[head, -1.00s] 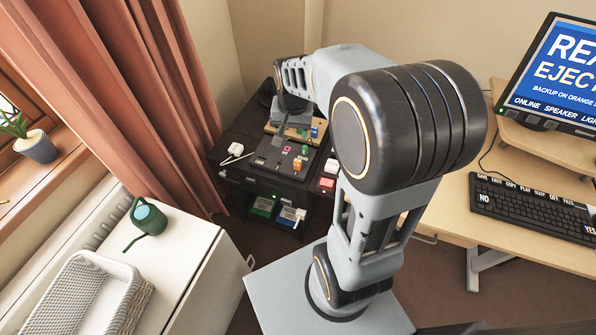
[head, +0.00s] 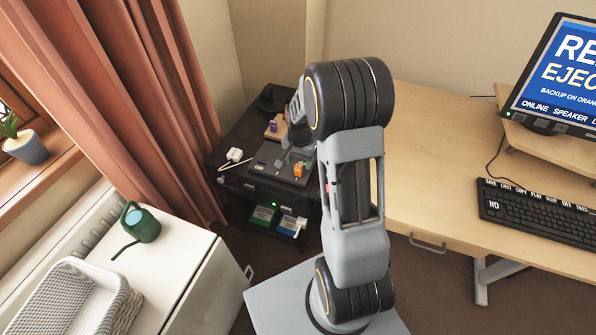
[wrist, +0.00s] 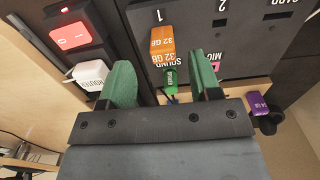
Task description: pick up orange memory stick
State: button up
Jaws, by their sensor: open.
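The orange memory stick (wrist: 162,42), marked 32 GB, stands at the spot numbered 1 on a dark panel in the wrist view. It also shows in the head view (head: 299,169), on the dark cabinet. My gripper (wrist: 160,64) is open, with one green finger to each side of the stick's line and clear gaps on both sides. The fingers do not visibly touch it. In the head view my gripper (head: 291,152) is small and partly hidden among the things on the cabinet. A green piece (wrist: 170,80) near a SOUND label lies just below the stick, between the fingers.
A white router plug (wrist: 90,73) and a lit red switch (wrist: 75,30) are left of the fingers. A purple stick (wrist: 262,108), marked 64 GB, is at the right. The panel (wrist: 232,50) continues right. The desk (head: 430,130) holds a keyboard (head: 535,212) and monitor (head: 556,75).

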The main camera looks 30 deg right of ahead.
aim_at(298, 166)
jog(key=shift+w+a+f, duration=0.1)
jog(key=shift+a+f, duration=0.05)
jog(key=shift+f, duration=2.45)
jog(key=c, duration=1)
jog(key=shift+r, duration=0.2)
